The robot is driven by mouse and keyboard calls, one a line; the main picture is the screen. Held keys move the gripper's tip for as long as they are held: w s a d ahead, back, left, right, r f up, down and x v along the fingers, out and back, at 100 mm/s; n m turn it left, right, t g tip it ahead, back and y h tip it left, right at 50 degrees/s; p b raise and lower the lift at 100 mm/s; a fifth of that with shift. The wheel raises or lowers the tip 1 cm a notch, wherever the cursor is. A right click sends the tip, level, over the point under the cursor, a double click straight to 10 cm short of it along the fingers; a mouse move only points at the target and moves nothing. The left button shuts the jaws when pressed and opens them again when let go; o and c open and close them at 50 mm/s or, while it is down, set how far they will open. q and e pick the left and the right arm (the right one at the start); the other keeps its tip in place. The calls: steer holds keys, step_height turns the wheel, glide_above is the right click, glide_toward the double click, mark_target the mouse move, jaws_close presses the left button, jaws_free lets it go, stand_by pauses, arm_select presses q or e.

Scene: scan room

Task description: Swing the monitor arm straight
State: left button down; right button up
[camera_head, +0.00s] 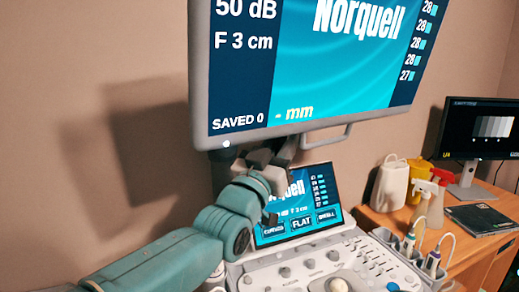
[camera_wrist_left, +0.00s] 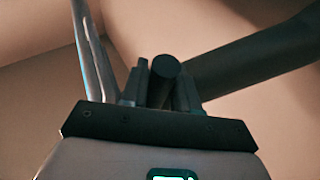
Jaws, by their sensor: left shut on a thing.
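The big monitor (camera_head: 310,65) fills the top of the head view, tilted, with a teal and dark blue screen and a grey handle (camera_head: 328,141) under its lower edge. My left gripper (camera_head: 272,158) is just below the monitor's lower left part. In the left wrist view my left gripper (camera_wrist_left: 161,88) is shut on a dark round post (camera_wrist_left: 163,80). A thick dark beam (camera_wrist_left: 255,60), seemingly the monitor arm, runs from there to the upper right. A thin grey edge (camera_wrist_left: 92,55), probably the monitor's, stands left of the fingers. The arm is mostly hidden in the head view.
Below is the ultrasound console (camera_head: 330,268) with a small touch screen (camera_head: 298,210) and keys. Right of it, a wooden desk (camera_head: 465,245) holds spray bottles (camera_head: 437,200), a white jug (camera_head: 391,183) and a second monitor (camera_head: 482,130). The wall is at the left.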

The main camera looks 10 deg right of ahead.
stand_by(0.3)
arm_select(q)
steer(key=c, duration=1.2)
jaws_free()
steer(key=shift+s+a+f, duration=0.2)
steer(key=shift+s+f, duration=0.05)
steer(key=shift+f, duration=0.05)
steer(key=b+v, duration=0.5)
steer(key=v, duration=1)
steer(key=shift+s+a+b, duration=0.15)
steer(key=shift+s+b, duration=0.15)
steer(key=shift+b, duration=0.1)
